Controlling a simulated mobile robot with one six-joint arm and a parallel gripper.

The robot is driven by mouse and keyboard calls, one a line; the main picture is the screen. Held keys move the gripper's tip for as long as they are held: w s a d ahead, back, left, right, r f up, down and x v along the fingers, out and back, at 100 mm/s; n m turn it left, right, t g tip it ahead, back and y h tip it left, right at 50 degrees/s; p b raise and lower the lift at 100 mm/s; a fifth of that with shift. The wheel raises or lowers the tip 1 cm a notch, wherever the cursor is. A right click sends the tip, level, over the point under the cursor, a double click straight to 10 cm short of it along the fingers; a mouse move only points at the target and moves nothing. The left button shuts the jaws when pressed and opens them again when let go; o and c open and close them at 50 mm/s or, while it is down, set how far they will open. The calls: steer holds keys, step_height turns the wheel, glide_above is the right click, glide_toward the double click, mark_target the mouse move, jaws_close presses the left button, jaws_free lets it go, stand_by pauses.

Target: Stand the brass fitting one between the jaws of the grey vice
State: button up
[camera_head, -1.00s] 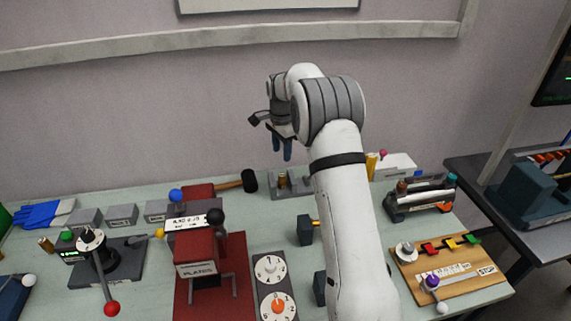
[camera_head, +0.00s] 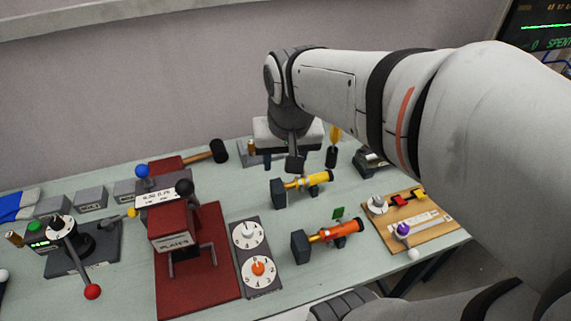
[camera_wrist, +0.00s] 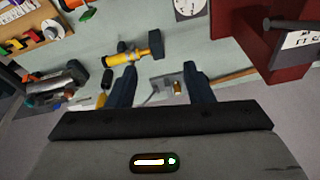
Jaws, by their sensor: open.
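A small brass fitting (camera_head: 251,147) stands upright on the base of the grey vice (camera_head: 246,158), at the back of the bench. In the wrist view the brass fitting (camera_wrist: 178,88) shows between my fingers, near the right one, with the grey vice (camera_wrist: 160,84) around it. My arm hides part of the vice in the head view, so I cannot tell whether both jaws flank the fitting. My gripper (camera_head: 281,165) is open and empty, above and just right of the vice. In the wrist view both fingers (camera_wrist: 159,72) are apart.
A yellow tube pump (camera_head: 308,181) lies close by, with an orange one (camera_head: 335,233) in front. A red press (camera_head: 170,228) and a hammer (camera_head: 205,153) are to the left. Another brass piece (camera_head: 14,239) stands at far left. A wooden board (camera_head: 420,236) is at right.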

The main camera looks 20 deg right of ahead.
steer(key=s+f+n, duration=0.2)
steer(key=s, duration=0.4)
steer(key=shift+d+f, duration=0.2)
steer(key=shift+d, duration=0.1)
steer(key=shift+o, duration=0.3)
stand_by(0.6)
